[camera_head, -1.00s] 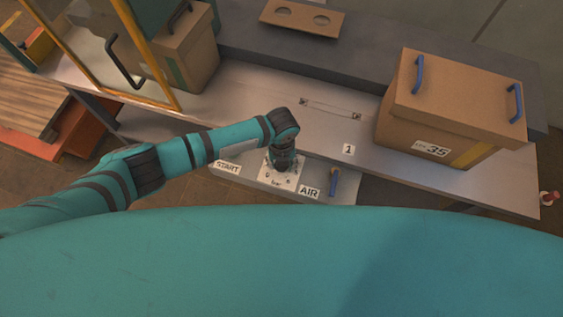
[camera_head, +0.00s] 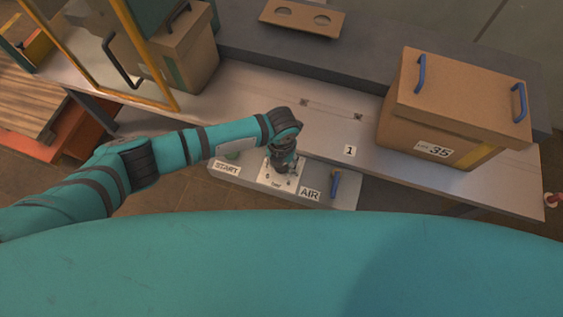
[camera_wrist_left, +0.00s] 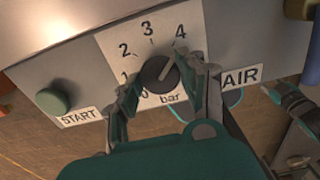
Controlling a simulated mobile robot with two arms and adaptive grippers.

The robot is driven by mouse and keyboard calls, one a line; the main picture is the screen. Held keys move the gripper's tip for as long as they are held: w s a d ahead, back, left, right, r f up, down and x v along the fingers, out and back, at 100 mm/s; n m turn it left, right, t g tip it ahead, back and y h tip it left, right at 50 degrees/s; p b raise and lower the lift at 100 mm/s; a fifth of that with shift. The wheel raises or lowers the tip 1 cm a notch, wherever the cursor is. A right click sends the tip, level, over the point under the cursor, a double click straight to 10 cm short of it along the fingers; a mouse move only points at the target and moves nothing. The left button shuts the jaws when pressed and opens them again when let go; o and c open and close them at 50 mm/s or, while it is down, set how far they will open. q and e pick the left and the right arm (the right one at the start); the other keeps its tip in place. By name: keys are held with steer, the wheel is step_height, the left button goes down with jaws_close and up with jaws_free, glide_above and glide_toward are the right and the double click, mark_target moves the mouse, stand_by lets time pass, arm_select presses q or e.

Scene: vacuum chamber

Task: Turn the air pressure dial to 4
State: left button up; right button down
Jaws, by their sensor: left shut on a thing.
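The air pressure dial is a dark round knob (camera_wrist_left: 160,75) on a white plate with a bar scale, clear in the left wrist view. Its pale pointer line slants up and right, toward the 4. My left gripper (camera_wrist_left: 165,88) is shut on the knob, one finger on each side. The left finger covers part of the scale near 0 and 1. In the head view my left gripper (camera_head: 281,164) points down onto the dial plate (camera_head: 271,182) and hides the knob. Teal and grey parts at the right of the left wrist view look like my right gripper (camera_wrist_left: 285,115), partly cut off.
A green button (camera_wrist_left: 52,100) with a START label (camera_head: 226,169) is left of the dial. The AIR label (camera_head: 310,193) and a blue-handled lever (camera_head: 335,183) are right. A lidded box marked 35 (camera_head: 455,110) stands on the bench.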

arm_select(q)
steer(key=shift+r, duration=0.1)
steer(key=o, duration=1.2)
step_height(320, 180, up, 12)
steer(key=shift+f, duration=0.1)
